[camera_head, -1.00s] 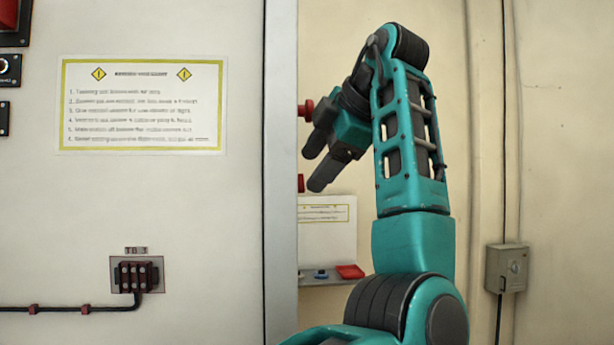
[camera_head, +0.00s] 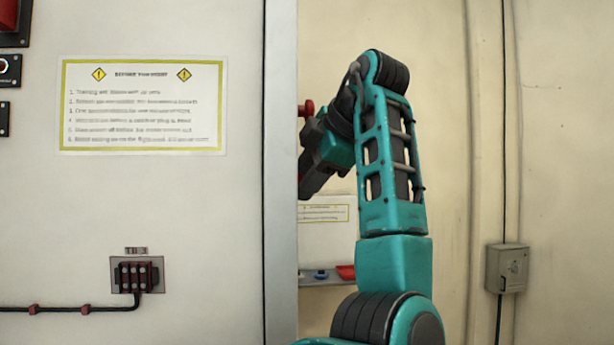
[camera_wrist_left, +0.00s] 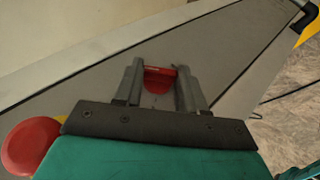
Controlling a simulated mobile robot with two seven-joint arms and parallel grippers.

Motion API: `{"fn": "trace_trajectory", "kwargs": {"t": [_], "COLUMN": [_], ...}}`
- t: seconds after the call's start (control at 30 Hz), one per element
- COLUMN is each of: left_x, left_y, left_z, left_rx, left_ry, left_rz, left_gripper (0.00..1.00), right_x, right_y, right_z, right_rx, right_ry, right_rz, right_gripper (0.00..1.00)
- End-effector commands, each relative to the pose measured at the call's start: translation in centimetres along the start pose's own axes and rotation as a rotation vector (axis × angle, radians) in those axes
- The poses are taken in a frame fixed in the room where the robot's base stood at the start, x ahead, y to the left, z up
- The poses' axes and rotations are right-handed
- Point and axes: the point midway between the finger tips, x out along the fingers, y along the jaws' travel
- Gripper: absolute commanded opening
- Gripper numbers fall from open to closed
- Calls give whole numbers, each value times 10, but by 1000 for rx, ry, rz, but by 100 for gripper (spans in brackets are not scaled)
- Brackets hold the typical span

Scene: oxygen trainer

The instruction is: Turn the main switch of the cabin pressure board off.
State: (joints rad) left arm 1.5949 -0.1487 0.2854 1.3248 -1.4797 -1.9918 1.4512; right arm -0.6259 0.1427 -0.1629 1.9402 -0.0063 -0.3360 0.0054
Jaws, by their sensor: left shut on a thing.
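My left gripper (camera_head: 312,180) is at the edge of the large pale cabinet in the head view, its fingertips hidden behind that edge. In the left wrist view, the two fingers of my left gripper (camera_wrist_left: 160,72) stand on either side of a red handle (camera_wrist_left: 158,82) on a grey panel (camera_wrist_left: 225,45), and are shut on it. It appears to be the main switch; its markings cannot be read, and its turned position is hard to tell. My right gripper is not in view.
A red mushroom button (camera_wrist_left: 30,145) on a yellow base sits beside the gripper; a red knob (camera_head: 306,108) shows above it in the head view. The pale cabinet (camera_head: 200,240) stands close on the left. A grey box (camera_head: 507,268) is on the right wall.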

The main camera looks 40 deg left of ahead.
Motion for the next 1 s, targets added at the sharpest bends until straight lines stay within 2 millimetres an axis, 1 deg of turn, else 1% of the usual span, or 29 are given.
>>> {"fn": "trace_trajectory", "kwargs": {"t": [0.03, 0.2, 0.43, 0.57, 0.77, 1.0], "left_x": [0, 0, 0, 1, 3, 5], "left_y": [0, 0, -1, -3, -8, -13], "left_z": [0, 0, 0, 1, 2, 2], "left_rx": [0, 0, -8, -25, -75, -159], "left_ry": [0, -1, -1, 0, -1, 0], "left_rz": [0, 0, 18, 61, 181, 386], "left_gripper": [26, 10, 10, 10, 10, 10], "right_x": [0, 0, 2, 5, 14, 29], "right_y": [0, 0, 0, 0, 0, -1], "right_z": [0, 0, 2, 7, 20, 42], "right_rx": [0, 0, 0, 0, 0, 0], "right_ry": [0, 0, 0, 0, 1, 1], "right_rz": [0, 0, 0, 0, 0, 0], "right_gripper": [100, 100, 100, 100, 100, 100]}}
